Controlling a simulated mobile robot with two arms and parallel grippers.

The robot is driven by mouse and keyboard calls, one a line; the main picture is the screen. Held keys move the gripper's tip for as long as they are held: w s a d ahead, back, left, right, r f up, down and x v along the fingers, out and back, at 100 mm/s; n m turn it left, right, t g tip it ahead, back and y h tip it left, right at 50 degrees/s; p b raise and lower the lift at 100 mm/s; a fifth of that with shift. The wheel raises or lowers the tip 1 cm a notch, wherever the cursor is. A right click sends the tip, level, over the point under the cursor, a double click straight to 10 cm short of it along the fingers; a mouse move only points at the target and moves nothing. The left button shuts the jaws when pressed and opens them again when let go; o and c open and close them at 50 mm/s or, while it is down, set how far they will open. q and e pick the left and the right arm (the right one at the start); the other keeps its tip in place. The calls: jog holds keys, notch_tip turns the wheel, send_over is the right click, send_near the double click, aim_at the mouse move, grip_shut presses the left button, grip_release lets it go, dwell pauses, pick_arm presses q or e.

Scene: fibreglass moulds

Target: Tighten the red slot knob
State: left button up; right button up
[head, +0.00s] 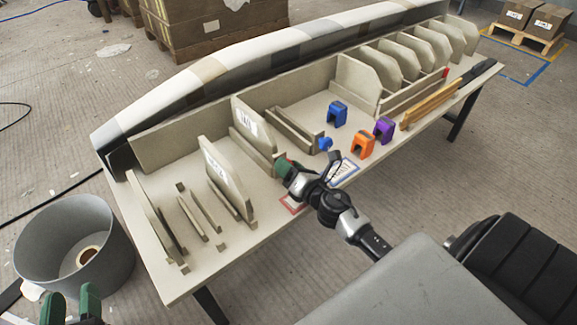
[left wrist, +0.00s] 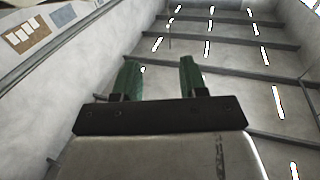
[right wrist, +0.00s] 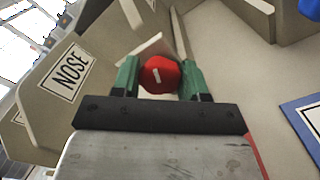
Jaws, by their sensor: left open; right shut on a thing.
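The red slot knob (right wrist: 160,76) shows in the right wrist view as a round red knob with a short white mark. It sits between the green fingers of my right gripper (right wrist: 161,82), which are shut on it. In the head view my right gripper (head: 283,168) is at the front edge of the mould table and hides the knob. My left gripper (head: 70,304) is at the bottom left of the head view, beside the grey bin, away from the table. In the left wrist view the left gripper (left wrist: 160,80) is open and empty.
A board labelled NOSE (right wrist: 66,75) stands close to the right gripper. A blue knob (head: 325,144) and blue (head: 337,115), orange (head: 362,145) and purple (head: 384,129) blocks are to its right on the table (head: 190,280). A grey bin (head: 112,235) stands on the floor at left.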

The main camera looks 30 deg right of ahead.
jog(key=shift+m, duration=1)
jog(key=m+p, duration=0.2)
jog(key=m, duration=0.3)
jog(key=shift+p, duration=0.4)
jog(key=m+p, duration=0.1)
jog(key=m, duration=0.3)
jog(key=shift+f+p, duration=0.15)
jog(key=shift+p, duration=0.25)
pick_arm(q)
jog(key=s+a+f+g+y, duration=0.3)
jog(key=s+a+f+g, duration=0.2)
jog(key=s+f+g, duration=0.5)
jog(key=shift+s+f+n+g+y, duration=0.35)
jog(key=shift+s+g, duration=0.2)
jog(key=shift+g, duration=1.05)
pick_arm(e)
jog(key=shift+m, duration=0.3)
jog(key=o, duration=0.9)
